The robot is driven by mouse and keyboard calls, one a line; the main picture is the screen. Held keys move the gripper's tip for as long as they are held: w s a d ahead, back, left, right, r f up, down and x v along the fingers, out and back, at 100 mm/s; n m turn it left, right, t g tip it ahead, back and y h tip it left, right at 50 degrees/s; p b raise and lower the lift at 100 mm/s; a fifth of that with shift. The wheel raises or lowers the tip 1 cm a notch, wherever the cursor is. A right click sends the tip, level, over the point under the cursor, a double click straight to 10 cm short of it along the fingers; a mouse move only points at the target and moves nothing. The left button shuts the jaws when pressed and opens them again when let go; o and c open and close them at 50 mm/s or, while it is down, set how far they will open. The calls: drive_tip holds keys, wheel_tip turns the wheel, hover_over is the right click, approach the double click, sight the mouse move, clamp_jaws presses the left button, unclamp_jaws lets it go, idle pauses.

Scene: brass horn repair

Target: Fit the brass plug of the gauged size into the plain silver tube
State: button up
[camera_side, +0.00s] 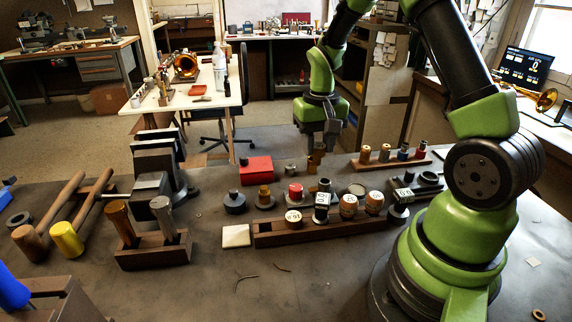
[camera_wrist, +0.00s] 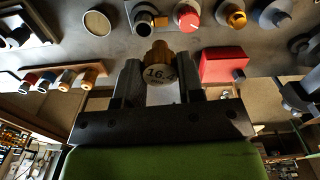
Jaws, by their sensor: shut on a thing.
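My gripper (camera_side: 317,146) is shut on a brass plug (camera_side: 316,160) and holds it above the bench, behind the row of tubes. In the wrist view the plug (camera_wrist: 159,70) sits between the two dark fingers, its pale end face marked 16.4. The plain silver tube (camera_wrist: 143,19) stands upright on a dark base just beyond the plug in the wrist view, its open mouth showing. In the side view the tube (camera_side: 324,185) is partly hidden behind the labelled pieces of the front rack. Plug and tube are apart.
A red-collared tube (camera_side: 295,190), a brass-coloured one (camera_side: 264,193) and a dark one (camera_side: 235,199) stand left of the silver tube. A red box (camera_side: 256,170) is behind them. The wooden front rack (camera_side: 275,238) and a back rack (camera_side: 372,167) hold several pieces.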

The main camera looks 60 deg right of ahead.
drive_tip(key=shift+s+d+r+m, duration=0.1)
drive_tip(key=shift+s+d+m, duration=0.15)
drive_tip(key=shift+d, duration=0.35)
drive_tip(key=shift+s+d+r+m, duration=0.15)
drive_tip(key=shift+s+d, duration=0.2)
drive_tip(key=shift+d, duration=0.25)
drive_tip(key=shift+f, duration=0.1)
drive_tip(key=shift+f, duration=2.35)
drive_tip(key=shift+f, duration=1.7)
drive_tip(key=o, duration=1.4)
drive_tip(key=shift+c, duration=0.2)
wheel_tip(320, 180, up, 7)
